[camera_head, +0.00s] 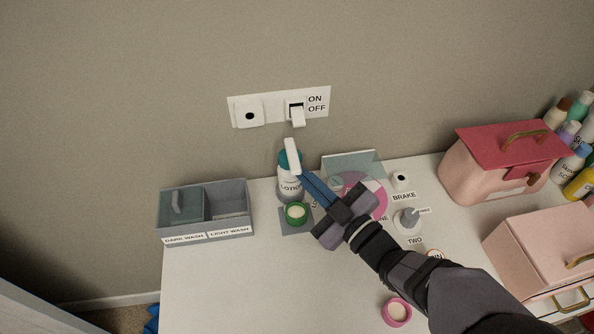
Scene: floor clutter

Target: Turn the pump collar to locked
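The lotion pump bottle (290,189) stands upright against the wall side of the white table, with a white body and a dark label reading LOTION. Its collar (283,161) is teal, and a white pump spout (292,152) sits above it. My gripper (302,174) reaches in from the lower right, its blue fingers pointing at the collar's right side. The fingertips overlap the bottle's upper edge in this view. I cannot tell whether they touch the collar or how far apart they are. No lock marking on the collar is readable.
A green-rimmed jar (296,213) stands just in front of the bottle. A grey two-part bin (206,211) is to the left. A pink disc (376,196), a knob (407,220) and a pink box (490,178) lie right. A wall switch (297,112) is above. The front left tabletop is clear.

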